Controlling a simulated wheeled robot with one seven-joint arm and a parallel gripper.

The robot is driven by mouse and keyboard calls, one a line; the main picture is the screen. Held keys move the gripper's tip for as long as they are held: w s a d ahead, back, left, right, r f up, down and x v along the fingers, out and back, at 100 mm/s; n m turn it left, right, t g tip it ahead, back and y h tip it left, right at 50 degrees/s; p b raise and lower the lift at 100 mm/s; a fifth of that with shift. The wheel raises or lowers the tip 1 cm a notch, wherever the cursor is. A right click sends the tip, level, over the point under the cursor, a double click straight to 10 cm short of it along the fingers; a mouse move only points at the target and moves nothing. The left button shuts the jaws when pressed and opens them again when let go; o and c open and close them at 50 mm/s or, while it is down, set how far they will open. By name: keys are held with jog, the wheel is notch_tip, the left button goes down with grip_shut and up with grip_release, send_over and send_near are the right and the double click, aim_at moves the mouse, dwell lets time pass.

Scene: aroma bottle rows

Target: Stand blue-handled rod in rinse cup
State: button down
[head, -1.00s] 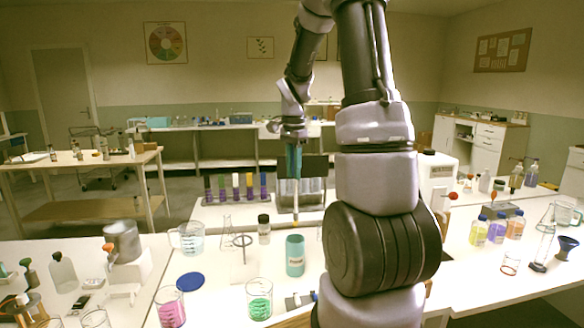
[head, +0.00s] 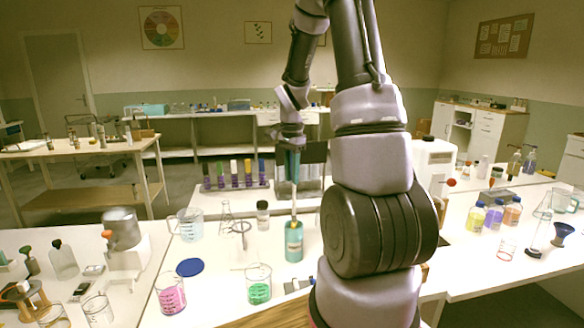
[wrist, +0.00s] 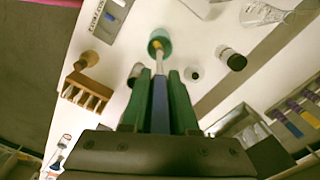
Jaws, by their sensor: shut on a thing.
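My gripper (head: 292,168) is shut on the blue-handled rod and holds it upright above the bench. In the wrist view the blue handle (wrist: 160,108) lies between my green fingers (wrist: 160,80). The rod's pale shaft (head: 294,203) points down toward the teal rinse cup (head: 294,246). The cup also shows in the wrist view (wrist: 166,34), and the rod's tan tip (wrist: 158,46) overlaps its round mouth. In the head view the tip meets the cup's rim line; how deep it reaches inside, I cannot tell. The cup stands upright with a label on its front.
A dark-capped bottle (head: 262,215) and a ring-topped stand (head: 241,231) stand near the cup. Beakers of green liquid (head: 259,287) and pink liquid (head: 171,296) are in front. A rack of coloured tubes (head: 234,175) stands behind. A blue disc (head: 190,267) lies left.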

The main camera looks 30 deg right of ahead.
jog(key=shift+f, duration=5.5)
jog(key=c, duration=0.6)
grip_release()
notch_tip(320, 180, up, 11)
jog(key=shift+f, duration=0.1)
